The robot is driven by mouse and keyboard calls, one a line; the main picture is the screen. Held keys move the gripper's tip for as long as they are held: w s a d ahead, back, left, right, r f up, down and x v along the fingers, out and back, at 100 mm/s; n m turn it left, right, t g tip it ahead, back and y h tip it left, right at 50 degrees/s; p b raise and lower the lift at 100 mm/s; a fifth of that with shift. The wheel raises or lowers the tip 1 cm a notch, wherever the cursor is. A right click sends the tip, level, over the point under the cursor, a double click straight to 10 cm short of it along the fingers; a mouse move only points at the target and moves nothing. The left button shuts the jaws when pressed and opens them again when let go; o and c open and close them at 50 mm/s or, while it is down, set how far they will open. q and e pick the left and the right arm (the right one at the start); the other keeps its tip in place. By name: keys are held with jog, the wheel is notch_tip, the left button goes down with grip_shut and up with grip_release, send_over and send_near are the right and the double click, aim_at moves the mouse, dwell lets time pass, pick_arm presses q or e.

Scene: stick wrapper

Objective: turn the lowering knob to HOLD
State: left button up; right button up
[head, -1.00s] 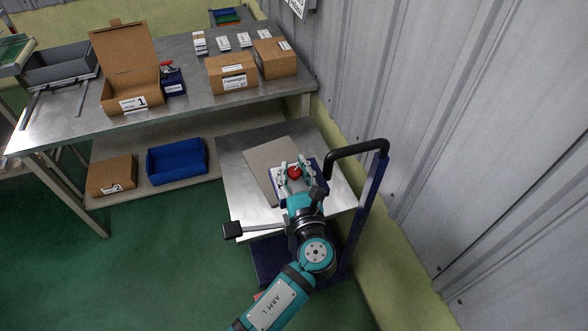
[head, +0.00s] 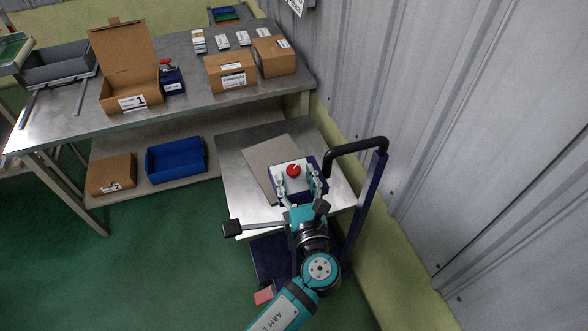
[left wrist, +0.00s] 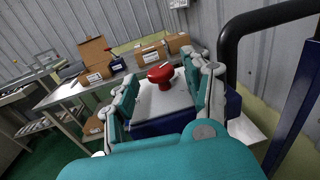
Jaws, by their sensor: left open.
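The red lowering knob (head: 294,171) sits on a small box with a pale top and dark blue sides (head: 312,197), on the lift table's top. In the left wrist view the knob (left wrist: 160,74) stands up from the pale top, beyond and between my open fingers. My left gripper (head: 298,182) is open, its fingers pointing at the knob from the near side. The fingers do not appear to touch the knob; nothing is held. The HOLD marking is too small to read. My right gripper is in neither view.
The lift table (head: 232,165) carries a flat grey-brown board (head: 262,165) and has a black push handle (head: 355,146) at right. A black-tipped lever (head: 233,228) juts out left. A workbench (head: 190,103) with cartons stands behind; the corrugated wall is close at right.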

pick_arm(q)
jog(key=s+d, duration=0.1)
jog(key=s, duration=0.7)
jog(key=shift+s+d, duration=0.4)
